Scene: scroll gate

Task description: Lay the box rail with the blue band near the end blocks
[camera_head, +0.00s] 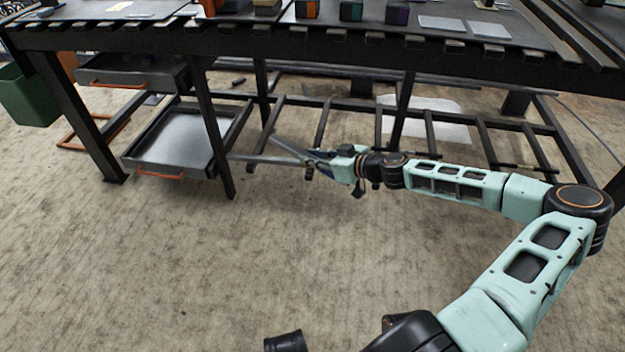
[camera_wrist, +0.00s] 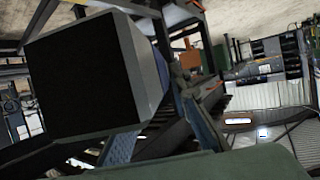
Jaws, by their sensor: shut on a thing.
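My gripper (camera_head: 316,161) is low in front of the table, below the tabletop, and shut on a long grey box rail. In the wrist view the square dark end and grey side of this box rail (camera_wrist: 85,75) fill the left, close to the camera. In the head view it is thin and hard to tell from the frame bars behind. Dark blocks with an orange band (camera_head: 307,9), a teal band (camera_head: 351,11) and a purple band (camera_head: 397,13) stand on the tabletop, cut by the top edge.
The dark slatted table (camera_head: 250,40) spans the top, with legs and a lower frame behind my gripper. Grey drawer trays (camera_head: 178,140) sit under its left side, near a green bin (camera_head: 28,95). Flat light plates (camera_head: 441,23) lie on the tabletop. Open floor lies in front.

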